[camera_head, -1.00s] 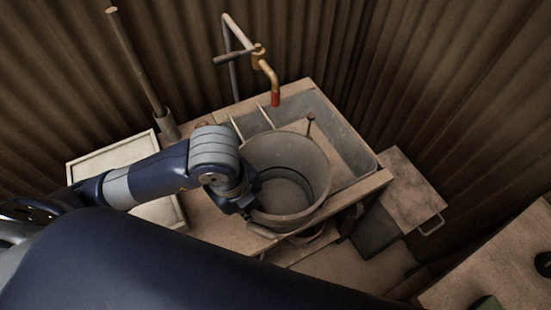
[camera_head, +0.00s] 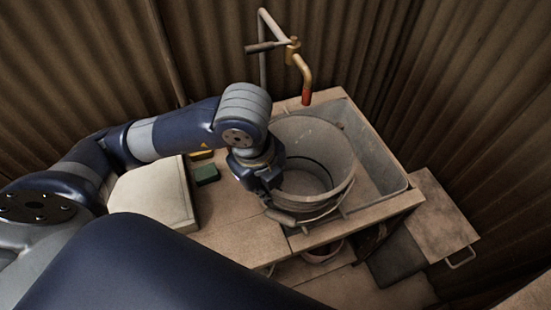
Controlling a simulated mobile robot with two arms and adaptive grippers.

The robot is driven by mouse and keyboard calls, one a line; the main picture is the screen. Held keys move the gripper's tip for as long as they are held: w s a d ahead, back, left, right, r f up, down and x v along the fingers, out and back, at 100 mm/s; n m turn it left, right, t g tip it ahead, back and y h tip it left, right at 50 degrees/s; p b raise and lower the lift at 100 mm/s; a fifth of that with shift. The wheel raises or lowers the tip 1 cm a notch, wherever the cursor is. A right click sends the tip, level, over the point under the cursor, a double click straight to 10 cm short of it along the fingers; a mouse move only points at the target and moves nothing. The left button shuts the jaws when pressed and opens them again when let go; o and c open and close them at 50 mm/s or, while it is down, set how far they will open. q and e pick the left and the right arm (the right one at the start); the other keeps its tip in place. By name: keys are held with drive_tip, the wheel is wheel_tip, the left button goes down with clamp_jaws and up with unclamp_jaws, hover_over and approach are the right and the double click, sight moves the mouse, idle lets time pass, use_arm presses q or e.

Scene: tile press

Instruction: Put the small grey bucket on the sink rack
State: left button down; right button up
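The grey bucket (camera_head: 333,150) is at the left part of the sink (camera_head: 402,188), and its open mouth faces up towards the camera. My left gripper (camera_head: 270,192) is at the left side of the bucket and appears shut on its rim. The fingertips are mostly hidden by the gripper body and bucket wall. The sink rack is largely hidden behind the bucket, so I cannot tell whether the bucket touches it. My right gripper is out of view.
The tap (camera_head: 305,78) stands behind the sink, its red-tipped spout close above the bucket's far rim. A green block (camera_head: 206,174) and a pale tray (camera_head: 152,192) are to the left. A grey box with a handle (camera_head: 440,215) stands at the right.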

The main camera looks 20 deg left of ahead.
use_arm(q)
drive_tip(key=w+a+f+p, duration=0.1)
drive_tip(key=w, duration=0.2)
drive_tip(key=w+a+f+p, duration=0.1)
drive_tip(key=w, duration=0.3)
drive_tip(key=w+a+f+p, duration=0.1)
drive_tip(key=w, duration=0.3)
drive_tip(key=shift+a+f, duration=0.1)
drive_tip(key=shift+f, duration=0.65)
drive_tip(key=c, duration=1.8)
unclamp_jaws()
drive_tip(key=shift+f, duration=0.1)
